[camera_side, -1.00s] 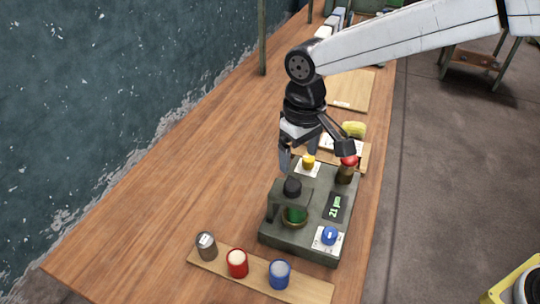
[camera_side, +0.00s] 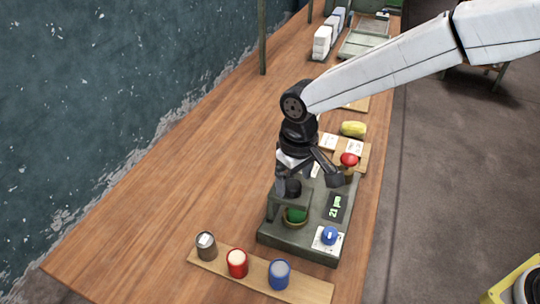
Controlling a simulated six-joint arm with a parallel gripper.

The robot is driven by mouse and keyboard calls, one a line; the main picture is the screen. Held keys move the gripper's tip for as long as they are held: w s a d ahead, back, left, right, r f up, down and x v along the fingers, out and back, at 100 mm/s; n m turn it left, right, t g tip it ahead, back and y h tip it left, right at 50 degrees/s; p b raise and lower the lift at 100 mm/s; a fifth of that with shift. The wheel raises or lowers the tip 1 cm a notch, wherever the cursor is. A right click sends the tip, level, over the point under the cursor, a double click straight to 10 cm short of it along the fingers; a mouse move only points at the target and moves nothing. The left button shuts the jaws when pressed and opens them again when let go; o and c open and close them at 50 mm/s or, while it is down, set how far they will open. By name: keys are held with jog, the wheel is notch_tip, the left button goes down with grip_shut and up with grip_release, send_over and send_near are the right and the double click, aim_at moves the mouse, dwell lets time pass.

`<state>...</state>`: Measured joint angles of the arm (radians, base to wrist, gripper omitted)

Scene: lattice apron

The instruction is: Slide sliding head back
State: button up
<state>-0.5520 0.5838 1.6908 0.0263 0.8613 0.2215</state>
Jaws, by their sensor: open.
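The sliding head (camera_side: 288,201) is a dark green block with a black knob (camera_side: 293,188) on top. It sits toward the left side of the green machine (camera_side: 285,236), above a round green part (camera_side: 295,215). My gripper (camera_side: 307,184) is open and low over the machine, just behind the head. Its left finger is close to the knob, and its right finger is over the right side near the red-topped post (camera_side: 349,160). I cannot tell whether either finger touches anything. The gripper hides the yellow button and part of its white plate.
A blue button (camera_side: 329,236) and a display (camera_side: 336,206) reading "21 µm" are on the machine. A wooden strip in front (camera_side: 220,264) holds a grey, a red (camera_side: 237,263) and a blue cup (camera_side: 279,274). A yellow sponge-like item (camera_side: 353,129) lies behind. The table's left side is clear.

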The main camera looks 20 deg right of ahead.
jog(key=shift+f, duration=0.6)
grip_shut()
